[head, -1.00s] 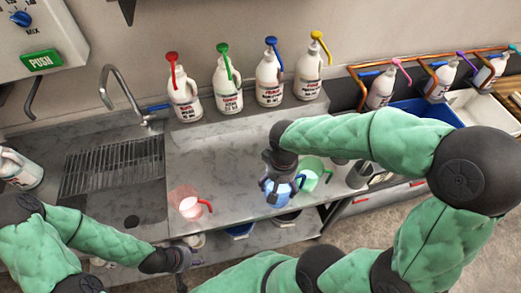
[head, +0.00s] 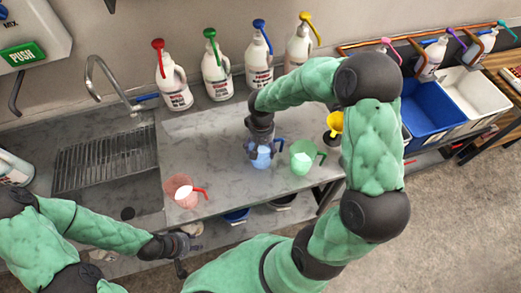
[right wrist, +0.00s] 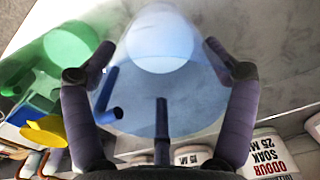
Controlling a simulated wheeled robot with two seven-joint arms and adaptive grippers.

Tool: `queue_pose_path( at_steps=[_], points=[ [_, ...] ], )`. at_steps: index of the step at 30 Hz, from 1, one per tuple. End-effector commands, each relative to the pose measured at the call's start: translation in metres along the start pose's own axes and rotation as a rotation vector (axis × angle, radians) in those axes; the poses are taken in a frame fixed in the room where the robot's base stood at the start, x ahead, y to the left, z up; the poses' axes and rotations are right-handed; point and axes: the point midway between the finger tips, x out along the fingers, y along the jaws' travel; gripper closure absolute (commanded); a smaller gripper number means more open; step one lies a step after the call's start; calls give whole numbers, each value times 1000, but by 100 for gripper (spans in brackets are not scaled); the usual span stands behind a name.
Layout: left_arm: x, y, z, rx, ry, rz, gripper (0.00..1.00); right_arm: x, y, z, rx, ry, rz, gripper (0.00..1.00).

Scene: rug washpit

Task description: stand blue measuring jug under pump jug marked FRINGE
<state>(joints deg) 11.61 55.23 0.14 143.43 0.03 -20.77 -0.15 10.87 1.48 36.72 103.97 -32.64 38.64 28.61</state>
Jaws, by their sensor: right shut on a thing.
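The blue measuring jug (head: 262,160) is between the fingers of my right gripper (head: 261,146), which is shut on it. The jug is over the middle of the counter; I cannot tell whether its base touches. It also fills the centre of the right wrist view (right wrist: 165,75), with a finger on each side. Pump jugs with red (head: 172,85), green (head: 216,75), blue (head: 259,68) and yellow (head: 298,48) pumps stand along the wall behind. I cannot read which is FRINGE. My left gripper (head: 181,252) is at the counter's front edge, its fingers unclear.
A green measuring jug (head: 302,158) stands close right of the blue one. A red measuring jug (head: 183,190) stands front left. A yellow funnel-like piece (head: 335,122) is at right. The sink drainer (head: 105,160) is left. Counter (head: 215,140) is bare below the red- and green-pump jugs.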

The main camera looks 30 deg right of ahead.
Motion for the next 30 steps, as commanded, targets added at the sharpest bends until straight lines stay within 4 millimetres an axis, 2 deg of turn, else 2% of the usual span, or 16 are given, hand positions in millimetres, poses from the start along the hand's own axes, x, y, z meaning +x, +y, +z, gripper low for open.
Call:
queue_pose_path(
  at_steps=[8,15,27,28,29,30],
  points=[
    [0,0,0,0,0,0,60,13,0,-11,1,0,-1,61],
    [0,0,0,0,0,0,60,42,0,-11,1,0,0,61],
    [4,-2,0,0,0,0,60,47,0,-11,0,2,0,61],
    [4,-1,0,0,0,0,60,47,0,-11,0,1,0,10],
    [3,-1,0,0,0,0,60,46,0,-11,0,1,0,1],
    [3,-1,0,0,0,0,60,46,0,-11,0,1,0,0]
  ],
)
